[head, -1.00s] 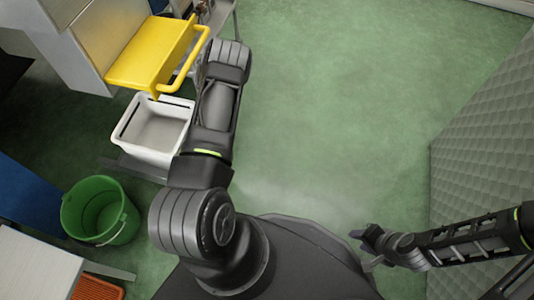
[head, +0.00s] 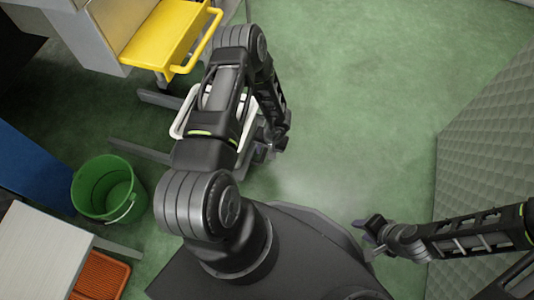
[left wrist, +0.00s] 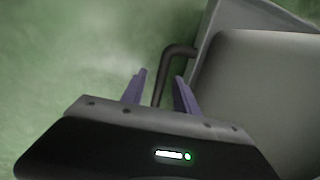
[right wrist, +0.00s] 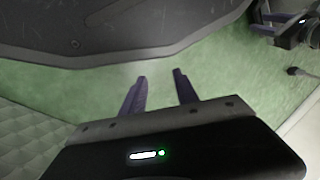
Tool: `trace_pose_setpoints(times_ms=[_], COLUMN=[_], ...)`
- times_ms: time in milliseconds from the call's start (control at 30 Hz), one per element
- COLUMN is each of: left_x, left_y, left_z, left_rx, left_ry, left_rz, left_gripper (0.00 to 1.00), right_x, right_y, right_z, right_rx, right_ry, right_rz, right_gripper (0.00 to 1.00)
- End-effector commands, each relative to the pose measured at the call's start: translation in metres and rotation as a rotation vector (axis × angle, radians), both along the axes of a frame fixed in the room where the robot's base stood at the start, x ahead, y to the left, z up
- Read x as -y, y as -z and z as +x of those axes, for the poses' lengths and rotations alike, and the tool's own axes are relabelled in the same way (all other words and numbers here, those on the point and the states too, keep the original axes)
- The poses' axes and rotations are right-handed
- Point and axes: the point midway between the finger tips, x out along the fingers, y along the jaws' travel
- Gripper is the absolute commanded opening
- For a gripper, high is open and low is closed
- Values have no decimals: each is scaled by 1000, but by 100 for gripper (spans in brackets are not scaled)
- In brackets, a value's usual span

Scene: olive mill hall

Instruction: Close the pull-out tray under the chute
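The pull-out tray (head: 246,135), with a white bin (head: 181,124) in it, stands out from the machine below the yellow chute (head: 160,38). My left arm hides much of both. In the left wrist view the tray's grey wall (left wrist: 245,12) and the pale bin (left wrist: 262,95) fill the right side. A dark bent handle bar (left wrist: 179,50) runs down between my left fingers. My left gripper (left wrist: 160,90) is open, with gaps visible beside the bar; it also shows at the tray's right side (head: 264,150). My right gripper (right wrist: 160,85) is open and empty over the floor.
Dark rails (head: 140,151) lie left of the tray, near the floor. A green bucket (head: 108,189), a pale table (head: 40,250) and an orange crate (head: 102,275) stand at lower left. A quilted grey wall (head: 485,150) is at right. The green floor between is clear.

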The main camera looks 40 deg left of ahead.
Motion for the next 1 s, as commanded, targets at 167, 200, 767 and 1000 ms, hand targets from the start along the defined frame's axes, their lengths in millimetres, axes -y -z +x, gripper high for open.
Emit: trace_pose_setpoints(times_ms=[167, 200, 767, 1000], left_x=[10, 11, 11, 14], left_y=[0, 0, 0, -19], left_z=[4, 4, 4, 5], left_rx=[-1, -1, 0, 0], left_ry=[0, 0, -1, -1], left_rz=[2, 2, 2, 2], left_gripper=[36, 36, 36, 36], right_x=[0, 0, 0, 0], right_y=[2, 2, 3, -15], right_z=[0, 0, -10, -15], right_rx=[0, 1, -18, -29], right_ry=[0, 0, -11, -18], right_rz=[0, 0, -1, 0], right_gripper=[36, 36, 36, 36])
